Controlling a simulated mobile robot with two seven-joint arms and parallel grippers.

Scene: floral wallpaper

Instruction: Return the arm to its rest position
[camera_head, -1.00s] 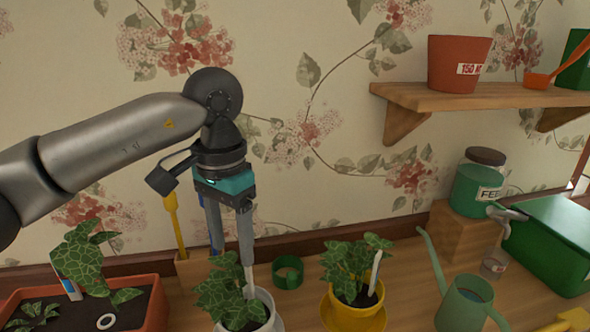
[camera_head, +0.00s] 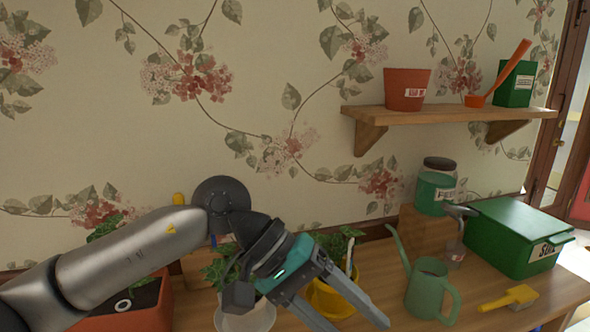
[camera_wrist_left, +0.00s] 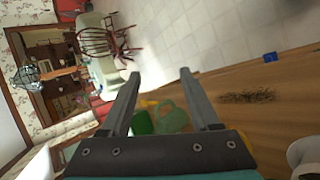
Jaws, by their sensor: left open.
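My left arm comes in from the left in the head view. My left gripper (camera_head: 360,324) is open and empty, tilted down to the right in front of the potted plants. Its two parallel fingers also show spread apart in the left wrist view (camera_wrist_left: 160,73), with nothing between the tips. The gripper partly hides a yellow pot (camera_head: 325,300) and stands beside a white pot (camera_head: 245,318) with a leafy plant. My right gripper is not in view.
A shelf (camera_head: 440,115) holds an orange pot (camera_head: 406,88). An orange planter (camera_head: 130,318) is partly behind my arm.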

